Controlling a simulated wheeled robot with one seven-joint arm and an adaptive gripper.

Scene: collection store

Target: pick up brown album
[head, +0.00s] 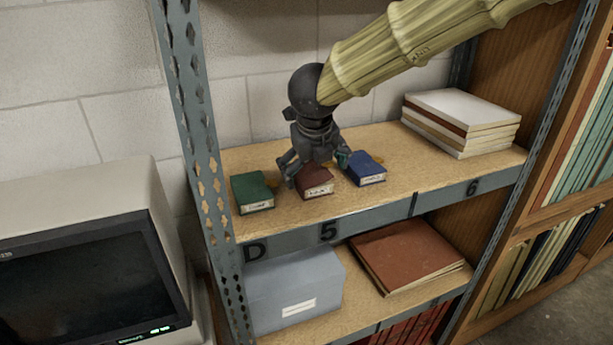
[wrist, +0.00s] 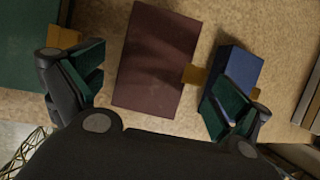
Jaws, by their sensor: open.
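A small brown album (head: 316,182) lies flat on the upper shelf, between a green book and a blue book. In the wrist view the brown album (wrist: 157,58) lies between my fingers, beyond the palm. My gripper (head: 314,168) is open above and around it, one finger on each side. In the wrist view the left finger is apart from the album, and the right finger overlaps the blue book (wrist: 233,72). Whether the fingers touch anything is unclear. The gripper hides part of the album in the head view.
The green book (head: 252,191) is at left, the blue book (head: 367,170) close at right. A stack of pale books (head: 461,120) stands further right. A shelf post (head: 200,140) rises at left. Below are a grey box (head: 293,287) and a large reddish-brown volume (head: 408,252).

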